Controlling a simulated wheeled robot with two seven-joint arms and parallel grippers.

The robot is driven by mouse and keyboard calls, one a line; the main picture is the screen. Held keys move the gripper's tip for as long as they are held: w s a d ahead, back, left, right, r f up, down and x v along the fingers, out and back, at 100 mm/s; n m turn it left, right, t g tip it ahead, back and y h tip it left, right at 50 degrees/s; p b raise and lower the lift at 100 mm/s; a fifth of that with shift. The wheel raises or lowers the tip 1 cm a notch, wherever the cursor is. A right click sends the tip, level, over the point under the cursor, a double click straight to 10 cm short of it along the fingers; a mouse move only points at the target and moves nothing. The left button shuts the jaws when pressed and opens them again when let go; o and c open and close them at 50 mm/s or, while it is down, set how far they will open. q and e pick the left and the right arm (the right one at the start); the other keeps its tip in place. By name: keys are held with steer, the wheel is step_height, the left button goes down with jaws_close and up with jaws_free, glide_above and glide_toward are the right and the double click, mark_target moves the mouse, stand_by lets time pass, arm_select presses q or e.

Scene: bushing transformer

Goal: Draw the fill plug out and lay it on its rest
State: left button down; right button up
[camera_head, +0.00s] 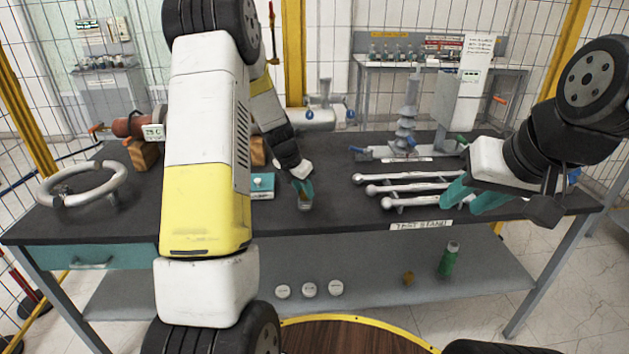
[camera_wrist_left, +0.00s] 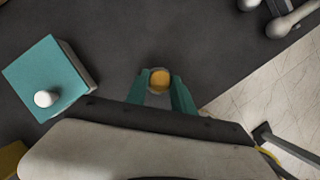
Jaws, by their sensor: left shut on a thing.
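My left gripper (camera_head: 304,194) points down over the front middle of the dark bench. Its teal fingers are shut on a small grey piece with a round yellow end (camera_wrist_left: 159,80), which also shows low between the fingers in the head view (camera_head: 305,204). I cannot tell for sure whether this is the fill plug, or whether it touches the bench. A teal block with a white knob (camera_wrist_left: 48,83) lies left of the gripper, apart from it; the head view shows it too (camera_head: 262,187). No rest can be identified for certain. My right gripper (camera_head: 464,203) is open and empty over the right front edge.
Several pale rods (camera_head: 413,187) lie right of the left gripper. A grey ribbed bushing (camera_head: 406,120) stands behind them. A large pale ring (camera_head: 83,187) lies at the left. A green bottle (camera_head: 448,260) stands on the lower shelf. The bench (camera_head: 335,218) is bare around the front middle.

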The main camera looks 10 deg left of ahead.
arm_select(q)
steer(key=c, duration=1)
jaws_free()
steer(key=v, duration=0.7)
steer(key=shift+s+r, duration=0.15)
steer(key=shift+r, duration=0.2)
steer(key=s+d+r+m, duration=0.3)
steer(key=s+r+m, duration=0.4)
steer(key=r+m, duration=0.15)
steer(key=s+d+r+m+t, duration=0.1)
steer(key=s+r+m, duration=0.3)
steer(key=s+m, duration=0.7)
steer(key=s+d+r+m+t, duration=0.1)
steer(key=s+r+m, duration=0.3)
steer(key=s+m, duration=0.7)
steer(key=shift+s+d, duration=0.5)
steer(key=shift+d, duration=0.2)
